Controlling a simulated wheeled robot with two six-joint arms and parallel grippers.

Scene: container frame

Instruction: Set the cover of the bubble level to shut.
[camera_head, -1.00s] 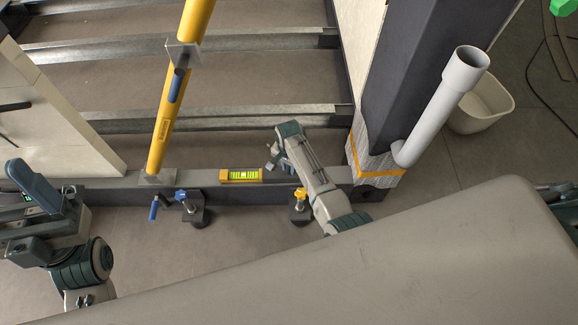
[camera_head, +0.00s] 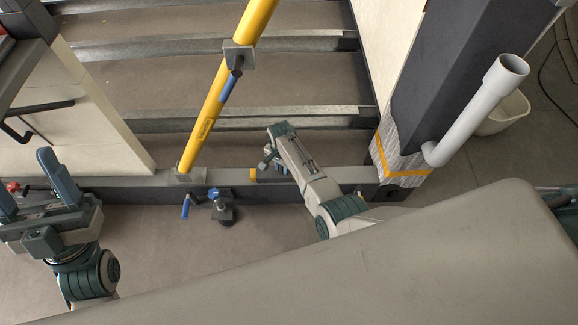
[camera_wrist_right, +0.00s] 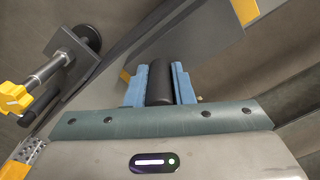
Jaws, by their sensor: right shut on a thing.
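The bubble level (camera_head: 252,174) lies on the grey beam, and only its yellow left end shows in the head view. My right gripper hides the rest, vial included. My right gripper (camera_head: 270,160) is over the level. In the right wrist view my right gripper (camera_wrist_right: 160,78) has its blue fingers closed on a dark rounded piece (camera_wrist_right: 160,82), apparently the level's cover. How far the cover is tilted cannot be told. A small yellow part (camera_wrist_right: 125,75) shows beside the fingers. My left gripper (camera_head: 24,176) is open and empty at the far left.
A yellow pole (camera_head: 212,110) stands on the beam (camera_head: 235,175) left of the level. A blue-knobbed clamp (camera_head: 221,206) is in front of it. A yellow-knobbed clamp (camera_wrist_right: 15,97) shows in the right wrist view. A wrapped post (camera_head: 398,160) and grey pipe (camera_head: 475,110) stand at right.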

